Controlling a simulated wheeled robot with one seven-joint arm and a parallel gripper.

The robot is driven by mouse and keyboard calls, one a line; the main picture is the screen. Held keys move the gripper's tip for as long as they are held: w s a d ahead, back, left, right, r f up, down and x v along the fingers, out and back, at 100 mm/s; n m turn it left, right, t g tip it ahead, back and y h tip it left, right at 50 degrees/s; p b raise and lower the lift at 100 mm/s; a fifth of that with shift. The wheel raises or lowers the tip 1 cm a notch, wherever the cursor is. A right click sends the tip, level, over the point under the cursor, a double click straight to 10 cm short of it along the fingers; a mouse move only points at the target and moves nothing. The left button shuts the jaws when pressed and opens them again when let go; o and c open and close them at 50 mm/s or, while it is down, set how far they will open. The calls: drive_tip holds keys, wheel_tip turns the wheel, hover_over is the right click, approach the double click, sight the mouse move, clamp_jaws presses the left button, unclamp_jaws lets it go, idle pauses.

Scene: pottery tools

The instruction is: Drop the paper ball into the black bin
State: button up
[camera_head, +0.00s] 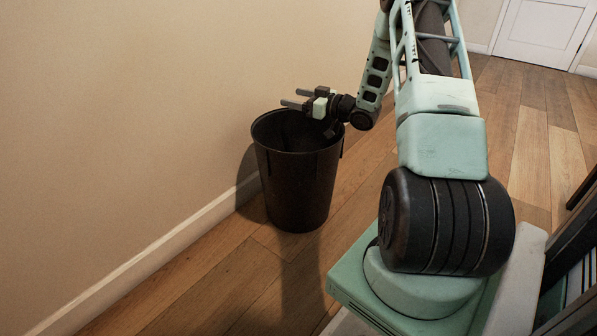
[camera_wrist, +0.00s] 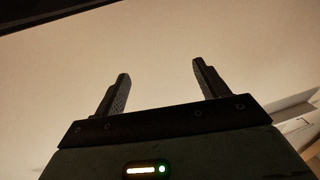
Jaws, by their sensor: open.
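The black bin (camera_head: 298,180) stands upright on the wooden floor near the wall in the head view. My gripper (camera_head: 290,98) is at the height of the bin's rim or a little above it, over the opening, with its fingers pointing left toward the wall. In the wrist view my gripper (camera_wrist: 162,72) has its two fingers wide apart with nothing between them. The paper ball is not seen in either view. The bottom of the bin's inside is hidden by its front wall.
A beige wall (camera_head: 130,110) with a white baseboard (camera_head: 150,255) runs along the left, close behind the bin. A white door (camera_head: 543,30) is at the far right. Dark furniture (camera_head: 575,270) stands at the right edge. The floor in front of the bin is clear.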

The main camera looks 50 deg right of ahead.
wheel_tip(320, 180, up, 10)
drive_tip(key=p, duration=0.6)
drive_tip(key=shift+f, duration=0.1)
